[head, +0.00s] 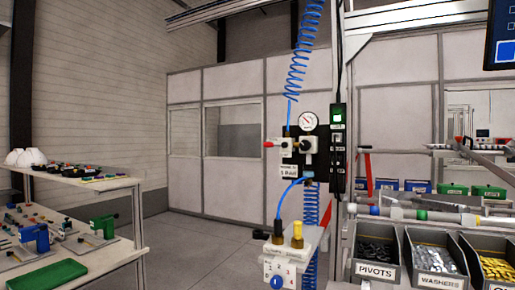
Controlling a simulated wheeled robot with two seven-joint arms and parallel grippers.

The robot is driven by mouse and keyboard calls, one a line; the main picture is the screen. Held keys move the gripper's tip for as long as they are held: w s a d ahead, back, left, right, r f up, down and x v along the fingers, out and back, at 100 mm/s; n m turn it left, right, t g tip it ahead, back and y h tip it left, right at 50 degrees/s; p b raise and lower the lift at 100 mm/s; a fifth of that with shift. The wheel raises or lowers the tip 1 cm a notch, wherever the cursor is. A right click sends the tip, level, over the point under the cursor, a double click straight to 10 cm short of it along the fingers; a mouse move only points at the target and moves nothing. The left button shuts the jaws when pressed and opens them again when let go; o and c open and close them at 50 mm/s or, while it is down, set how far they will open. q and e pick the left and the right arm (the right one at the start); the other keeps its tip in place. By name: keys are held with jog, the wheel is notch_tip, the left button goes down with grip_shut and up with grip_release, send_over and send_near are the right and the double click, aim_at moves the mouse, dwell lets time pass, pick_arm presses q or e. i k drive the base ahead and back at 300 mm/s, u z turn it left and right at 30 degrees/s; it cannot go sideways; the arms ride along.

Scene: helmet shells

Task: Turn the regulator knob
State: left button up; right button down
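An air regulator unit (290,157) hangs on an aluminium post near the middle of the head view. A round white pressure gauge (308,121) sits at its top. Below the gauge is a pale block with a dark round part that looks like the regulator knob (309,144); its exact shape is too small to tell. A red lever (268,144) sticks out to the left. A small label with "BAR" on it (289,171) is under the block. Neither of my grippers shows in the head view, and nothing touches the regulator.
A blue coiled hose (304,60) hangs above the regulator. Below is a box with a numbered dial and blue knob (276,282) and brass fittings (297,237). Bins of pivots (375,271) and washers (435,279) stand right. A shelf (85,184) stands left; floor between is free.

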aim_at(305, 145)
jog(key=u, duration=0.9)
jog(key=k, duration=1.05)
jog(key=z, duration=1.6)
jog(key=i, duration=0.5)
jog(key=z, duration=0.05)
